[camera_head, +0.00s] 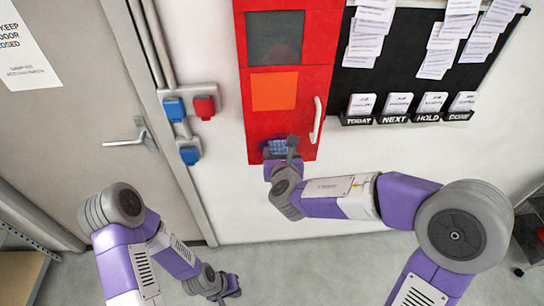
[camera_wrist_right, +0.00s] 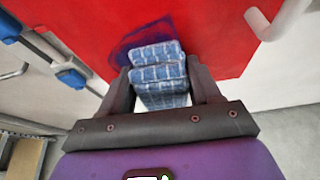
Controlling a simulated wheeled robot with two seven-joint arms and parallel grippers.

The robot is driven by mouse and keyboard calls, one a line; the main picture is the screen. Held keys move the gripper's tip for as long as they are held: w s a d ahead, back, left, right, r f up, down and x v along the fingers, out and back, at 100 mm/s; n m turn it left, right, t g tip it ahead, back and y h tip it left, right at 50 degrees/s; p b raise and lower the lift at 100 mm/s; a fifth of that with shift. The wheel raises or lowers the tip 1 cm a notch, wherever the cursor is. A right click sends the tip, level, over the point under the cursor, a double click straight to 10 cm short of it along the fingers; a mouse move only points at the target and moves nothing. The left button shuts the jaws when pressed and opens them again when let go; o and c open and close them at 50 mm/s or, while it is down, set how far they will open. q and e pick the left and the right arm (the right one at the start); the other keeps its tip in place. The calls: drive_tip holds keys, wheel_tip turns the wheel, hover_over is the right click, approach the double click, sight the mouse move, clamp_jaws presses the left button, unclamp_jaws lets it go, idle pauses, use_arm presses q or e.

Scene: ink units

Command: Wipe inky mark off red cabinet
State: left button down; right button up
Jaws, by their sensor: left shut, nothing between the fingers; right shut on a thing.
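The red cabinet (camera_head: 321,60) hangs on the wall in the head view, with a white handle at its lower right. It also fills the upper part of the right wrist view (camera_wrist_right: 215,30). A dark blue inky mark (camera_wrist_right: 131,42) shows on its red face in the right wrist view, just above and left of a folded blue-and-white checked cloth (camera_wrist_right: 158,72). My right gripper (camera_wrist_right: 160,88) is shut on this cloth, which is at the cabinet's lower part, close to or against the mark; contact is unclear. My left gripper (camera_head: 231,286) is shut and empty, low near the floor.
A grey door (camera_head: 70,100) with a lever handle is at left. Blue and red socket boxes (camera_head: 204,107) sit on the wall left of the cabinet. A black board (camera_head: 400,65) with papers and card holders is to the right. The white wall below is bare.

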drive_tip(key=shift+d+r+b, duration=0.4)
drive_tip(key=shift+d+r, duration=0.45)
drive_tip(key=shift+d, duration=0.25)
drive_tip(key=shift+a+b, duration=0.4)
drive_tip(key=shift+a, duration=3.85)
drive_tip(key=shift+r+p, duration=0.6)
drive_tip(key=shift+r, duration=0.35)
drive_tip(key=shift+d+f+b, duration=0.15)
drive_tip(key=shift+d+b, duration=0.3)
drive_tip(key=shift+d, duration=0.55)
drive_tip(key=d+b, duration=0.2)
drive_tip(key=d, duration=0.6)
